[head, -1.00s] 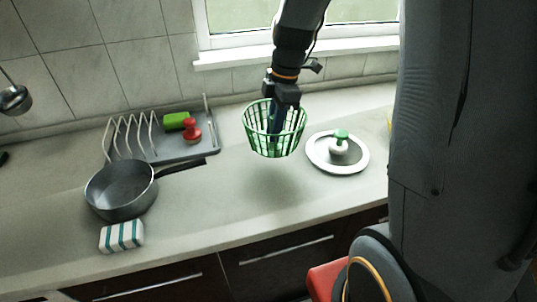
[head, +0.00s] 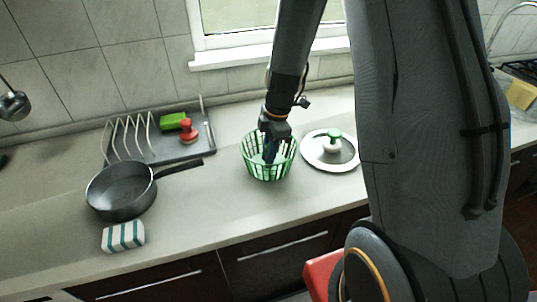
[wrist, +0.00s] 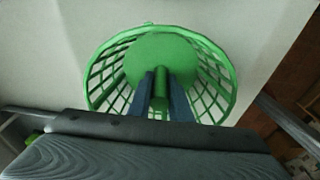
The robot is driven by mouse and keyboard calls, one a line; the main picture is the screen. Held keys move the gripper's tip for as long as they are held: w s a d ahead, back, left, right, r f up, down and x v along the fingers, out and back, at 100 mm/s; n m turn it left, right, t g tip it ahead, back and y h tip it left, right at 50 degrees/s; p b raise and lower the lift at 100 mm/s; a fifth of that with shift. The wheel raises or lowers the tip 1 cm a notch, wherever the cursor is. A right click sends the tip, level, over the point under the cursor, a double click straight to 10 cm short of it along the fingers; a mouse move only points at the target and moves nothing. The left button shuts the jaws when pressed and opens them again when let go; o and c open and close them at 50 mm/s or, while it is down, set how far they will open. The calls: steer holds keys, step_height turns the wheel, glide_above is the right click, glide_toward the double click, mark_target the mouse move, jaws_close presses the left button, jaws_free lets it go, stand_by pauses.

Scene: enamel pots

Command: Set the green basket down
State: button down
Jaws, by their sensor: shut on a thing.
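The green basket (head: 270,170) has open lattice sides and is upright over the middle of the grey counter, left of the white-rimmed lid. Its base looks on or very close to the counter; I cannot tell which. My gripper (head: 269,157) reaches down inside the basket. In the wrist view the basket (wrist: 103,62) fills the upper middle, and the blue fingers of my gripper (wrist: 160,88) are shut on a green upright post at its centre. The front part of the basket is hidden behind my gripper there.
The lid (head: 309,156) with a green-and-white knob lies close to the basket's right. A dark frying pan (head: 120,190) and a striped cloth (head: 123,236) are at left. Behind them a grey dish rack (head: 160,146) holds a green sponge (head: 172,121) and a red-handled item (head: 187,133). Counter in front of the basket is clear.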

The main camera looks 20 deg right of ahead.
steer(key=shift+f, duration=0.15)
steer(key=c, duration=1.6)
jaws_free()
step_height(320, 180, up, 12)
steer(key=d+b, duration=0.2)
steer(key=b, duration=0.1)
steer(key=shift+s+a+f+m+t+h, duration=0.3)
steer(key=shift+s+f+m, duration=0.25)
steer(key=shift+s+m, duration=2.05)
steer(key=shift+s+a+f+m+t+h, duration=0.15)
steer(key=shift+s+a+f+m+h, duration=0.3)
steer(key=shift+s+m, duration=2.15)
steer(key=shift+s+a+f+m+t+h, duration=0.2)
steer(key=shift+s+f+m, duration=0.8)
steer(key=shift+m, duration=2.8)
steer(key=shift+s+d+r, duration=0.1)
steer(key=shift+s+r, duration=0.2)
steer(key=shift+r, duration=0.05)
